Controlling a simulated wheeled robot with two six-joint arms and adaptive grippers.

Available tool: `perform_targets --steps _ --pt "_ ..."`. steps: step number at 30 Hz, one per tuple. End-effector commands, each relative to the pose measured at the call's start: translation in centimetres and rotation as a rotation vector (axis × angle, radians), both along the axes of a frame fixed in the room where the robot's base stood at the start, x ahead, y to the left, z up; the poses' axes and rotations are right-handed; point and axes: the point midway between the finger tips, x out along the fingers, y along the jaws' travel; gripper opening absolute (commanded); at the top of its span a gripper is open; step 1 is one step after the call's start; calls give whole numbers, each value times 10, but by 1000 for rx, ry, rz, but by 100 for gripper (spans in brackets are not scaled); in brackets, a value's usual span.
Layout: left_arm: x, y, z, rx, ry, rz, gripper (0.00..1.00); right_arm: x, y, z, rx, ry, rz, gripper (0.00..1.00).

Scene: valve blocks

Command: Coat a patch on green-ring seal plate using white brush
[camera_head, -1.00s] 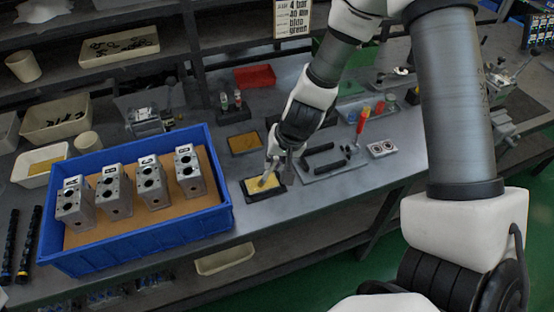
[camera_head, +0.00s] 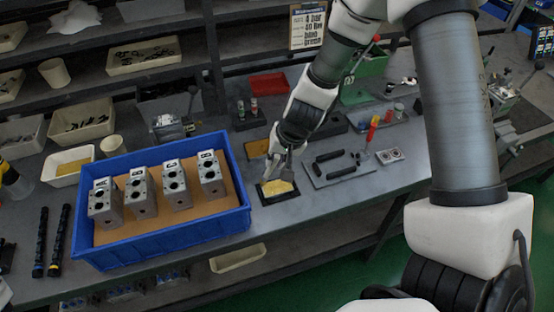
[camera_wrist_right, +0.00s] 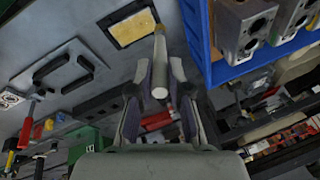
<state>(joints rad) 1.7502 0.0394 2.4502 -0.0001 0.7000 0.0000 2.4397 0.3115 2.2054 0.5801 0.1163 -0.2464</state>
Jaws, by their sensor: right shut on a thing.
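My right gripper (camera_head: 284,160) is shut on the white brush and stands above a yellow pad in a black frame (camera_head: 278,190). In the right wrist view the white brush (camera_wrist_right: 159,70) sits between the two fingers (camera_wrist_right: 159,88), its tip beside the framed yellow pad (camera_wrist_right: 125,30). I cannot tell whether the tip touches the pad. A small pale plate with two dark rings (camera_head: 390,155) lies to the right on the bench; its ring colour is too small to tell. My left gripper is not in view.
A blue crate (camera_head: 165,236) with several metal valve blocks stands left of the pad. A grey plate with black handle-shaped parts (camera_head: 338,172) lies right of it. A red tray (camera_head: 268,84) is at the back.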

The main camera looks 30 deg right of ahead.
Motion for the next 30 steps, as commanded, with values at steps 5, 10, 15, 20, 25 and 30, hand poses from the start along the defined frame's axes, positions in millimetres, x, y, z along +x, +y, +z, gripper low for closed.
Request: perform_targets --steps 5,10,15,20,25,30 --pt "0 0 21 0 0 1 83 2 1 21 -1 0 3 0" --pt "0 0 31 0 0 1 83 4 1 31 -1 0 4 0" --pt "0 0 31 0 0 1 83 4 2 31 -1 0 4 0" --pt "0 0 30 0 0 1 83 4 2 31 -1 0 3 0" --pt "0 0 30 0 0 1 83 4 2 31 -1 0 3 0" --pt "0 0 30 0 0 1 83 4 1 31 -1 0 3 0"
